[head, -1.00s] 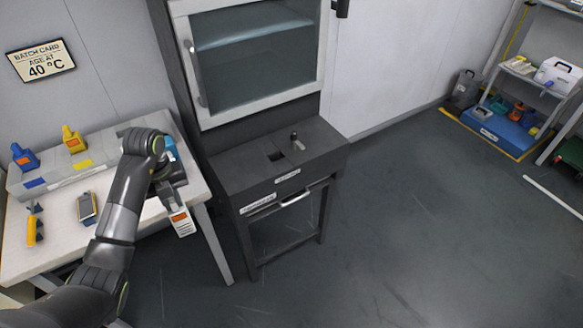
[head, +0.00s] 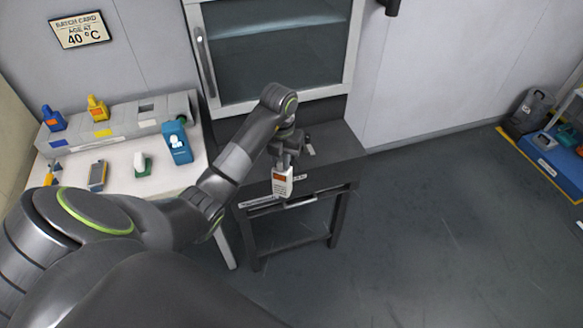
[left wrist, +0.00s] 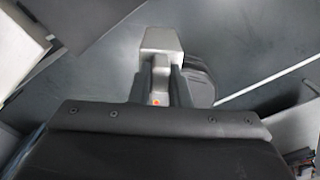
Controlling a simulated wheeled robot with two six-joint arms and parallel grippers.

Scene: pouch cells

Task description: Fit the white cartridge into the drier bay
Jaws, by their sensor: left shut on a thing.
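The white cartridge (head: 282,184), with an orange label, hangs from my left gripper (head: 287,162). The gripper is shut on its upper part. In the left wrist view the cartridge (left wrist: 160,42) looks pale grey, between the two dark fingers (left wrist: 158,85). In the head view it shows in front of the dark drier ledge (head: 335,162), over its front edge. I cannot tell the gap between them. The bay opening in the ledge top is hidden behind my arm and gripper. My right gripper is not in view.
On the left, a white table (head: 120,178) holds a grey rack (head: 112,128), blue and yellow cartridges and a teal holder (head: 178,142).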

